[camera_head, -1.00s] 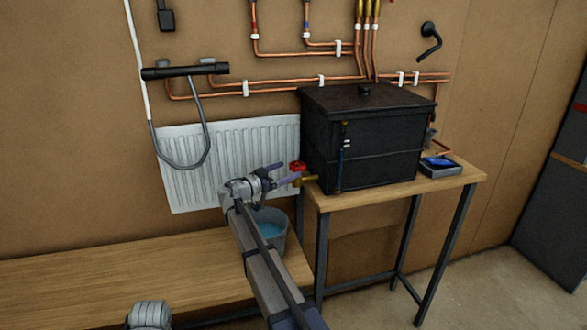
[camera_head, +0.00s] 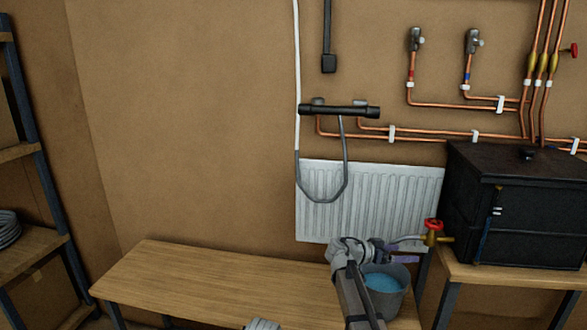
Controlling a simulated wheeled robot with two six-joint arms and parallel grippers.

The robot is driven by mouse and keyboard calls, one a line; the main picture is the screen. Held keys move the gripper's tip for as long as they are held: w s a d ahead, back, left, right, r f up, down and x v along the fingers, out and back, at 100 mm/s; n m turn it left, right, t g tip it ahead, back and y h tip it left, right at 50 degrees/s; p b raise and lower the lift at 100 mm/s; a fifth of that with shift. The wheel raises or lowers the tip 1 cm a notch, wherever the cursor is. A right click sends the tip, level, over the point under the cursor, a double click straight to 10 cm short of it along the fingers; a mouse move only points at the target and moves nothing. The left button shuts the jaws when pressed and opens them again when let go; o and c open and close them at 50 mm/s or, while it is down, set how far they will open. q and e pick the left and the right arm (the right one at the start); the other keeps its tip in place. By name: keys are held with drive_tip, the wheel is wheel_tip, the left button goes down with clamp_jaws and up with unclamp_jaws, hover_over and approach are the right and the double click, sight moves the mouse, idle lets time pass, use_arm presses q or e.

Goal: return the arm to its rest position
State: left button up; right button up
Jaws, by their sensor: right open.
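My right arm comes up from the bottom of the head view. Its gripper (camera_head: 407,249) is open, with purple-tinted fingers pointing right toward a brass valve with a red handle (camera_head: 433,225) beside the black box. The fingertips show just left of the valve; whether they touch it I cannot tell. Nothing shows between the fingers. A grey rounded part of mine shows at the bottom edge, but no left gripper fingers are visible.
A grey bucket with blue water (camera_head: 398,302) stands below the right gripper. A white radiator (camera_head: 325,220) hangs behind. The black box (camera_head: 535,215) is on a wooden table (camera_head: 500,276) at right. A shelf rack (camera_head: 30,240) stands far left.

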drive_tip(key=s+a+f+n+g+y, duration=0.1)
drive_tip(key=s+a+f+n+y, duration=0.3)
drive_tip(key=s+a, duration=0.6)
drive_tip(key=s+a+f+n+g+y, duration=0.1)
drive_tip(key=s+a+f+n+y, duration=0.4)
drive_tip(key=s+a, duration=0.5)
drive_tip(key=s+a+f+n+g+y, duration=0.1)
drive_tip(key=s+a+f+n+y, duration=0.3)
drive_tip(key=s+a+f+n, duration=0.3)
drive_tip(key=s+a, duration=0.3)
drive_tip(key=s, duration=0.1)
drive_tip(key=shift+s+a+g, duration=0.15)
drive_tip(key=shift+g, duration=0.25)
